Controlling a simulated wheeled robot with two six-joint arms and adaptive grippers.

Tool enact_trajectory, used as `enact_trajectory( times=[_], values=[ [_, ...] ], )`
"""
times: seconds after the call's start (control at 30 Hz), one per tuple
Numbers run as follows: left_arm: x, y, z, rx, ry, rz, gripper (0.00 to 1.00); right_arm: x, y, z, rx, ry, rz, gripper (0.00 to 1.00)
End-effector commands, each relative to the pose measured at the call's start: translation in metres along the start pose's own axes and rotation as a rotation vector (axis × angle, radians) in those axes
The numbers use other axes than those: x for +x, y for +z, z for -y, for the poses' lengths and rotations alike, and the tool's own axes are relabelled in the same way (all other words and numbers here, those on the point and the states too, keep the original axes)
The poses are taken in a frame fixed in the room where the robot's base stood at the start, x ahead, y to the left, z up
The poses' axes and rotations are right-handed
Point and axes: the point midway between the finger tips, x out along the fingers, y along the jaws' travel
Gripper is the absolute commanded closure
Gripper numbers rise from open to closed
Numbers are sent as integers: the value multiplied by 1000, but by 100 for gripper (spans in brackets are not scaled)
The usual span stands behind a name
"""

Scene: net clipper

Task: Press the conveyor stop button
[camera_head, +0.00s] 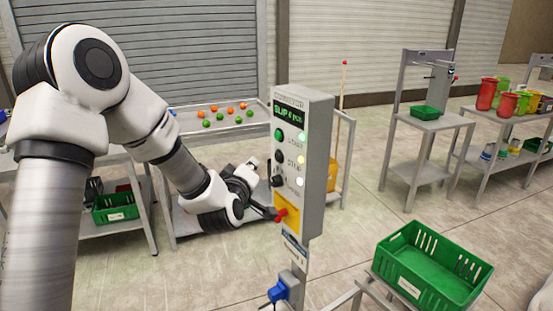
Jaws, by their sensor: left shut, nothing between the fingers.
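A grey control box (311,165) stands on a post in the middle of the view. Its front has a lit green display (289,112), a green button (279,135), two dark round controls (278,168) below it and small lights on the right. Lower down, a red control (281,215) sticks out from a yellow plate (292,211). The labels are too small to read surely. My left gripper (268,212) is shut and empty, with its tips at the left of the red control. I cannot tell whether they touch it. My right gripper is not in view.
Behind the box, a table (228,128) bears several orange and green balls. A green crate (440,265) stands at the front right. Shelves with a green tray (425,113) and red and green containers stand at the right. A blue part (278,292) is on the post below.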

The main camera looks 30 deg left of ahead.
Motion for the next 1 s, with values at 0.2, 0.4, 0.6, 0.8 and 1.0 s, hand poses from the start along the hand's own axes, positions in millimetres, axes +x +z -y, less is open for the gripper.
enact_trajectory(
  times=[0.2, 0.4, 0.6, 0.8, 1.0],
  values=[
    [20, 15, -14, 2, 1, 0, 100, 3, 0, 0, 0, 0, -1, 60],
    [26, 20, -19, -1, 0, 0, 100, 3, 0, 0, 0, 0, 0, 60],
    [26, 20, -19, -1, 0, 0, 100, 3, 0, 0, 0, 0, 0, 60],
    [26, 20, -19, -1, 0, 0, 100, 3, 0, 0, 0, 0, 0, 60],
    [26, 20, -19, -1, 0, 0, 100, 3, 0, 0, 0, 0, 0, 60]
  ],
)
